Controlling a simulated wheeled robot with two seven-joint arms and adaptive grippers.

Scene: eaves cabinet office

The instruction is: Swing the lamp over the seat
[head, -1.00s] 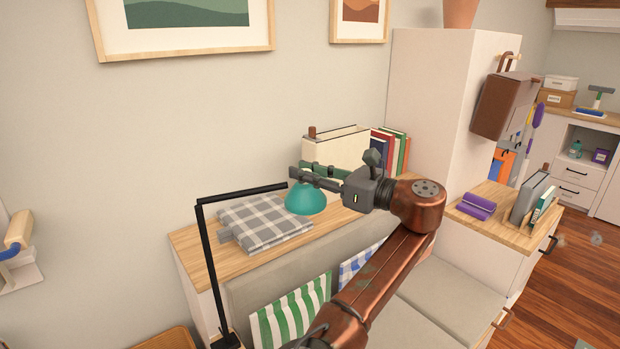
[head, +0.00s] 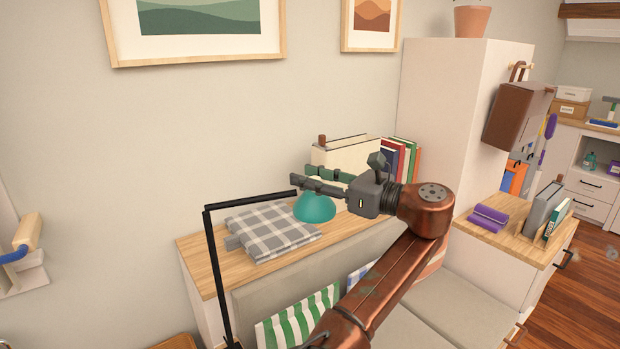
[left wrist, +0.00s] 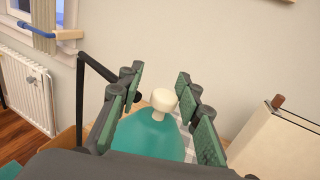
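The lamp has a teal shade (head: 315,208) on a black jointed arm (head: 252,201) and an upright black post (head: 217,275). Its shade hangs over the wooden ledge behind the seat. My left gripper (head: 308,180) is at the top of the shade, with its fingers apart. In the left wrist view, a cream knob (left wrist: 164,100) on top of the teal shade (left wrist: 150,138) shows between the open green-padded fingers (left wrist: 163,95); I cannot tell whether they touch it. The grey seat (head: 465,299) is at the lower right, partly hidden by my left arm. My right gripper is out of view.
A folded checked cloth (head: 270,232) lies on the ledge (head: 203,252) beside the shade. Books and a file box (head: 350,157) stand behind the gripper. Striped green cushion (head: 298,318) leans on the backrest. A tall cabinet (head: 450,110) stands to the right.

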